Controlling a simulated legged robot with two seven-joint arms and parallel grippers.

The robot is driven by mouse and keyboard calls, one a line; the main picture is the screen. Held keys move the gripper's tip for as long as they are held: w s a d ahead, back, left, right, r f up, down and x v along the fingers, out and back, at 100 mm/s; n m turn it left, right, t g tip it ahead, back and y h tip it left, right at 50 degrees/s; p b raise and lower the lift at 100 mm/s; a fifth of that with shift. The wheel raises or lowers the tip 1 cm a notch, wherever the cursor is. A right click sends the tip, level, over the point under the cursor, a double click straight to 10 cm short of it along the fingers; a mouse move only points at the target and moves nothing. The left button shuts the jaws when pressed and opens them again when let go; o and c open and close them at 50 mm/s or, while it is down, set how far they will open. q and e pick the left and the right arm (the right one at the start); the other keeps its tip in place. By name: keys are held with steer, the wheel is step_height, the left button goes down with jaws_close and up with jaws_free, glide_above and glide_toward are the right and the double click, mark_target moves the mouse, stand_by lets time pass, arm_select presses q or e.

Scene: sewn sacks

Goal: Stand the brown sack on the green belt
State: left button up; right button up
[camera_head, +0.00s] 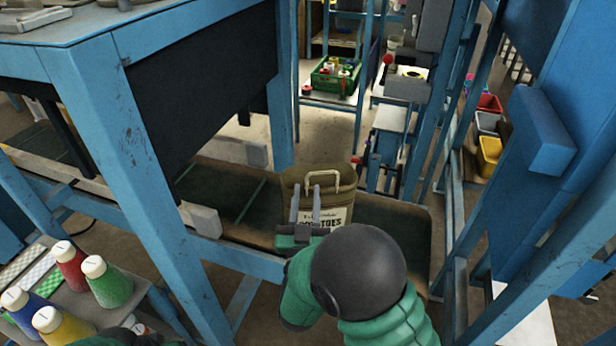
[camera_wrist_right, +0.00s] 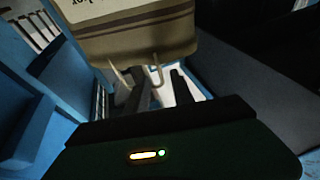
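The brown sack (camera_head: 345,190) has a printed label and a pale loop handle (camera_head: 324,174). It appears upright over the dark green belt (camera_head: 225,190); its base is hidden behind my right arm, so contact with the belt is unclear. My right gripper (camera_head: 306,190) is open, its two fingers apart in front of the sack's label side, just below and left of the handle. In the right wrist view the sack (camera_wrist_right: 135,35) appears upside down, its handle near the fingers (camera_wrist_right: 157,92); nothing looks clamped. Only a green and dark part of my left arm shows at the bottom edge.
A blue frame post (camera_head: 150,170) stands left of the sack, and blue uprights (camera_head: 570,200) stand at right. Several colored bottles (camera_head: 110,283) stand on a side table at lower left. A green crate (camera_head: 335,77) is at the back. Belt shows on both sides of the sack.

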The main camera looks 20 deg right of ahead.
mark_target(305, 203)
steer(key=f+g+y, duration=0.1)
steer(key=s+f+g+y, duration=0.1)
steer(key=f, duration=0.1)
steer(key=f+y, duration=0.1)
steer(key=f, duration=0.1)
steer(key=shift+s+a+f+n+g, duration=0.25)
steer(key=shift+n+g, duration=0.05)
steer(key=shift+g, duration=0.1)
step_height(305, 203, down, 6)
steer(key=s+f+n+g+y, duration=0.1)
steer(key=s+g+y, duration=0.15)
steer(key=g, duration=0.25)
steer(key=s+d+f+n+g+y, duration=0.1)
steer(key=s+d+f+g, duration=0.15)
steer(key=s, duration=0.35)
steer(key=s+d+f+g, duration=0.1)
steer(key=s+d+g, duration=0.1)
steer(key=s+g, duration=0.3)
steer(key=s+d+f+n+g+y, duration=0.1)
steer(key=s+d+f+g, duration=0.15)
steer(key=s, duration=0.45)
step_height(305, 203, up, 10)
steer(key=a+p, duration=0.1)
steer(key=p, duration=0.8)
steer(key=shift+s+f, duration=0.15)
steer(key=shift+f, duration=0.1)
steer(key=shift+h, duration=0.25)
